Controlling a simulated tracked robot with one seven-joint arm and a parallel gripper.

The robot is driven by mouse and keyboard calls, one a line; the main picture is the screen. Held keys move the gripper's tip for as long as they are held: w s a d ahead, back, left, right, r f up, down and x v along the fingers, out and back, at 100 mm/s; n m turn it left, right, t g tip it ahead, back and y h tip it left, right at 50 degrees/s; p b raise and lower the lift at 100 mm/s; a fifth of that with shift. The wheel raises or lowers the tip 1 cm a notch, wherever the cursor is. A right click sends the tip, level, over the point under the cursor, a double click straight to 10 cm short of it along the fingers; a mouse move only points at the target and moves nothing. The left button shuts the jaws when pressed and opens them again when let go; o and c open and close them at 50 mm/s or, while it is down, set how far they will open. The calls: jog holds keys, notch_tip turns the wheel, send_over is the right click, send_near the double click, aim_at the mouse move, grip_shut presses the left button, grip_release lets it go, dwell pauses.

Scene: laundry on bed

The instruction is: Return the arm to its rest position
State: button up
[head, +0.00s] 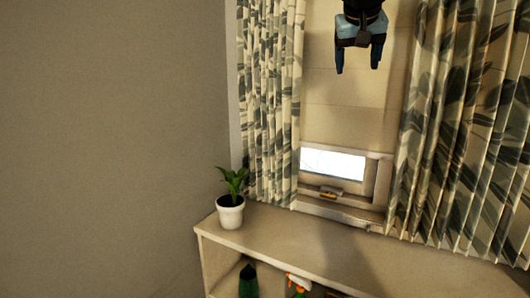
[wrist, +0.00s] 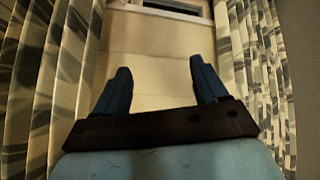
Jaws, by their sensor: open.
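My gripper (head: 358,58) hangs at the top of the head view, in front of the window blind between the two curtains. Its two blue fingers point down and stand apart with nothing between them. In the wrist view my gripper (wrist: 160,85) is open and empty, its fingers spread against the pale blind. Most of my arm is out of the head view.
A shelf unit (head: 290,240) runs below the window (head: 333,163), with a white-potted plant (head: 230,212) on its left end. A green bottle (head: 248,283) stands inside it. Patterned curtains hang on the left (head: 268,110) and right (head: 455,130). A bare wall (head: 110,140) fills the left.

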jog(key=s+d+f+g+y, duration=0.1)
jog(key=s+f, duration=1)
jog(key=f, duration=0.2)
jog(key=s+d+f+n+g+y, duration=0.1)
jog(key=s+f, duration=1)
jog(key=f, duration=0.2)
jog(key=shift+s+d+f+y, duration=0.25)
jog(key=shift+d+f+y, duration=0.05)
jog(key=shift+f, duration=0.1)
jog(key=shift+w+f, duration=0.1)
jog(key=shift+w, duration=0.4)
